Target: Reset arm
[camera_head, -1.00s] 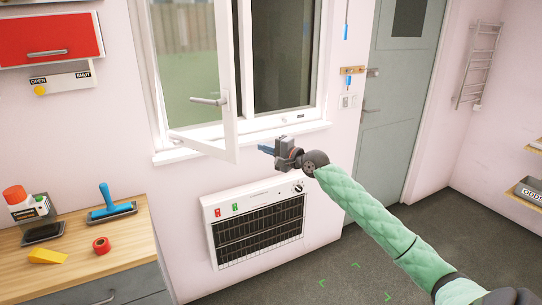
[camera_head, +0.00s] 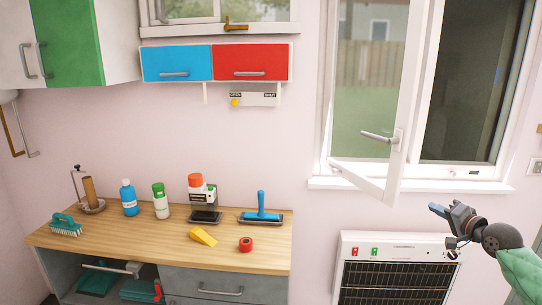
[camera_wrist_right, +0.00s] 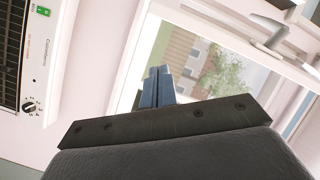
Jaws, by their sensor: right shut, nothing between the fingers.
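My right gripper (camera_head: 437,210) is at the right of the head view, in front of the wall below the open window (camera_head: 385,135). Its blue fingers point left, are closed together and hold nothing. My right arm, in a green quilted sleeve, comes in from the lower right corner. In the right wrist view the shut fingers (camera_wrist_right: 158,88) stand in front of the window opening, with the window handle (camera_wrist_right: 270,35) at the upper right. My left gripper is in neither view.
A white heater (camera_head: 395,248) is on the wall below the window. A wooden counter (camera_head: 140,243) at left holds bottles, a brush, a blue roller (camera_head: 261,209), a yellow wedge and red tape. Blue and red cabinets (camera_head: 215,62) hang above. The wall between counter and heater is clear.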

